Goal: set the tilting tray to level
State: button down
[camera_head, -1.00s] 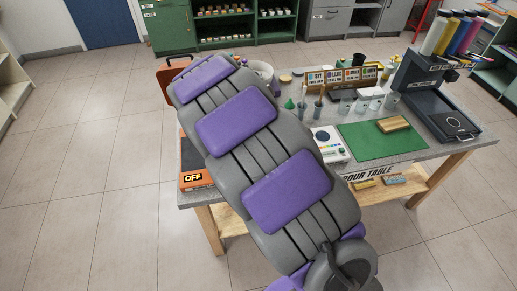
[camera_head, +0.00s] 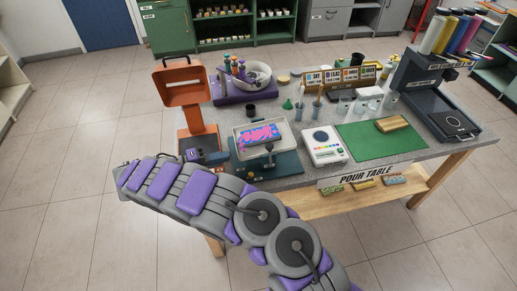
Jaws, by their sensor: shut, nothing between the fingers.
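The tilting tray (camera_head: 238,144) is a pale, shallow rectangular frame on a teal base (camera_head: 285,168), left of the table's middle. A panel with a pink and blue pattern (camera_head: 259,134) lies in it. A dark post with a knob (camera_head: 269,148) stands at its front edge. Whether the tray is level or tilted I cannot tell from this angle. My arm reaches from the bottom right to the left, in front of the table. I cannot make out my gripper; its fingers are hidden or out of sight.
A white device (camera_head: 324,147) and a green mat (camera_head: 381,141) are to the right. Floor at left is clear.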

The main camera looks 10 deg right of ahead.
jog(key=w+d+f+b, duration=0.1)
jog(key=w+d+b, duration=0.1)
jog(key=d, duration=1)
jog(key=shift+f, duration=0.3)
